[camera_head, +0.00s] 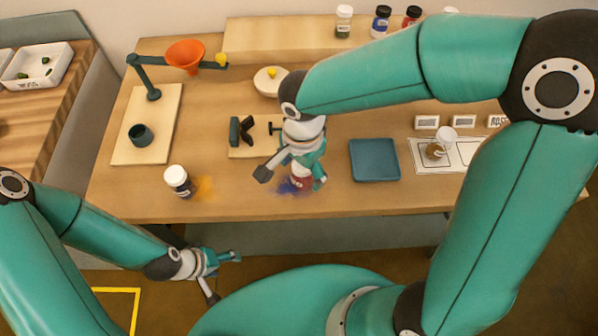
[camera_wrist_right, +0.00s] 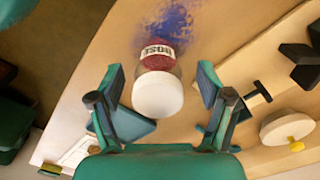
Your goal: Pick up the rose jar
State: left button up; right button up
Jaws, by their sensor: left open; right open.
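The rose jar (camera_wrist_right: 159,80) shows in the right wrist view with a white lid, dark red contents and a label reading ROSE. In the head view the rose jar (camera_head: 302,181) is partly hidden under my right gripper (camera_head: 292,179). In the right wrist view my right gripper (camera_wrist_right: 161,75) is open, with one finger on each side of the jar and visible gaps between fingers and jar. My left gripper (camera_head: 226,278) is open and empty in front of the table's front edge, away from the jar.
Blue powder (camera_head: 288,187) lies beside the rose jar. A blue tray (camera_head: 375,161) is right. A funnel stand (camera_head: 151,92) is back left. Several jars stand on a rear shelf (camera_head: 270,38).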

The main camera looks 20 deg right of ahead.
jog(key=c, duration=1.3)
jog(key=shift+r, duration=0.1)
